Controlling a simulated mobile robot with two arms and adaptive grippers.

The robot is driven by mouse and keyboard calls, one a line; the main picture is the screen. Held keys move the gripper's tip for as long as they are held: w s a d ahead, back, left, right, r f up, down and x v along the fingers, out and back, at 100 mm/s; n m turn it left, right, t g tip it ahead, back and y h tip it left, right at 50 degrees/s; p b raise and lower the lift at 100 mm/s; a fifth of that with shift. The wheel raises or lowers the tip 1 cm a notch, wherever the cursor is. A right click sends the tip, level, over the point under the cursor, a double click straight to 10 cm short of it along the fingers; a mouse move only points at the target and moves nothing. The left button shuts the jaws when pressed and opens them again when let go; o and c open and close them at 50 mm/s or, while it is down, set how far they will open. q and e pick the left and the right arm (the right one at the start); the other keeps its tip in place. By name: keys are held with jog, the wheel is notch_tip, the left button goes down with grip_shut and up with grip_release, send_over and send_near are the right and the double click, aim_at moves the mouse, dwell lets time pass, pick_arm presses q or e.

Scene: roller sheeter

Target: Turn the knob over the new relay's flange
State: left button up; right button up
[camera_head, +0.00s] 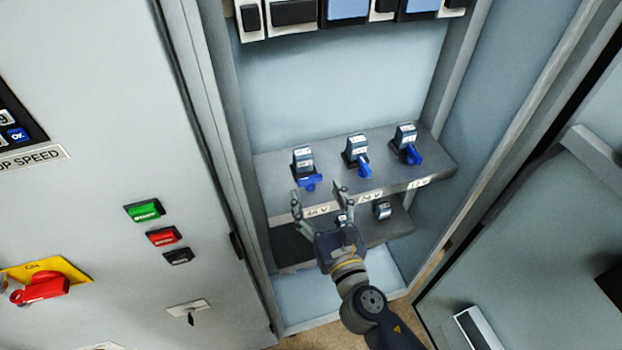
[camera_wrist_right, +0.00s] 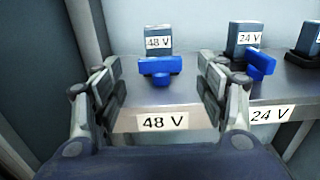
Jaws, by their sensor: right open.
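Three dark relays stand in a row on the upper grey shelf, each with a blue knob at its front. The left relay (camera_head: 302,157) is marked 48 V in the right wrist view (camera_wrist_right: 158,42); its blue knob (camera_head: 310,182) lies crosswise, also in the wrist view (camera_wrist_right: 160,66). The middle 24 V relay (camera_head: 357,146) has its knob (camera_head: 363,166) pointing outward, as does the right relay (camera_head: 405,136) with its knob (camera_head: 413,155). My right gripper (camera_head: 318,192) is open and empty in front of the 48 V knob, fingers apart to either side, not touching it. My left gripper is out of view.
The shelf edge (camera_wrist_right: 205,116) carries voltage labels. Cabinet side walls flank the shelves. An open door (camera_head: 545,225) stands right; a control panel (camera_head: 100,130) stands left.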

aim_at(311, 182)
jog(key=shift+x, duration=2.1)
jog(key=c, duration=1.1)
